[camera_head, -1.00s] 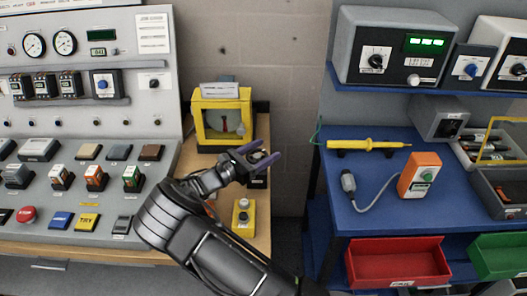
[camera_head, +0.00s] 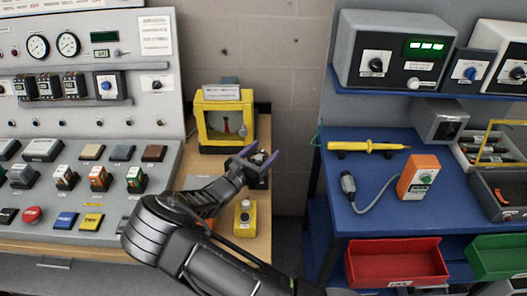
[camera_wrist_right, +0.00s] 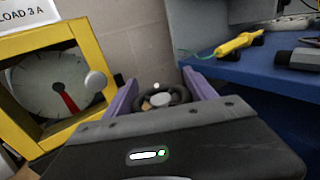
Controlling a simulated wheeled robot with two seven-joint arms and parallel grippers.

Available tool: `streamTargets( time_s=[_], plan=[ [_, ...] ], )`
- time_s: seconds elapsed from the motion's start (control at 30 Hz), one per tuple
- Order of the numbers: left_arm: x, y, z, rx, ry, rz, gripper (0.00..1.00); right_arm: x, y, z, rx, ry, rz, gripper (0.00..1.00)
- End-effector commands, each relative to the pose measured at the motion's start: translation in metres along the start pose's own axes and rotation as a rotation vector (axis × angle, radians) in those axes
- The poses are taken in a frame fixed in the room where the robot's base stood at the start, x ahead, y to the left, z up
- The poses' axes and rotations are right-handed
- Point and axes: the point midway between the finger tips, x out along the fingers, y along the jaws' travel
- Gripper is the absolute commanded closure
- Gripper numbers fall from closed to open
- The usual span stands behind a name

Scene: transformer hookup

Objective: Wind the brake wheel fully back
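In the head view the wheel (camera_head: 259,158) is partly hidden by my right gripper (camera_head: 265,151). In the right wrist view the two purple fingers of my right gripper (camera_wrist_right: 159,92) are apart, with the wheel showing between them. I cannot tell whether they touch its rim. The load meter (camera_wrist_right: 48,85) has a red needle pointing down and a "LOAD 3 A" label. My left gripper is out of view.
A yellow button box (camera_head: 244,218) stands on the wooden bench just in front of the wheel. The grey control panel (camera_head: 85,160) is at left. At right is a blue workbench (camera_head: 382,215) with a yellow probe (camera_head: 368,147) and an orange tester (camera_head: 418,176). A gap separates the benches.

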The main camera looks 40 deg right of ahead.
Motion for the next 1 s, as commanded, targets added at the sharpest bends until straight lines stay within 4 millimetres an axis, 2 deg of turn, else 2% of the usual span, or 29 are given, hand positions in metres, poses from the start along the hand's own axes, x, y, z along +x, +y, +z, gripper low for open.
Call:
streamTargets(
  time_s=[0.03,0.27,0.6,0.77,1.0],
  plan=[
    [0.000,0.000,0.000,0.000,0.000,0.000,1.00,0.000,0.000,0.001,0.001,-0.001,0.000,0.31],
    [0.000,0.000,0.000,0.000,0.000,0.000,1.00,0.000,0.000,0.000,0.001,-0.001,-0.001,0.13],
    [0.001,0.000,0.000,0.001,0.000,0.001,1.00,-0.004,0.000,-0.001,0.000,0.000,0.000,0.13],
    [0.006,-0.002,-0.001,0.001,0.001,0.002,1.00,-0.022,0.001,-0.002,0.001,0.000,0.001,0.13],
    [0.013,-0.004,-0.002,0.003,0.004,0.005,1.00,-0.062,0.001,-0.002,0.001,0.000,0.002,0.13]
  ],
)
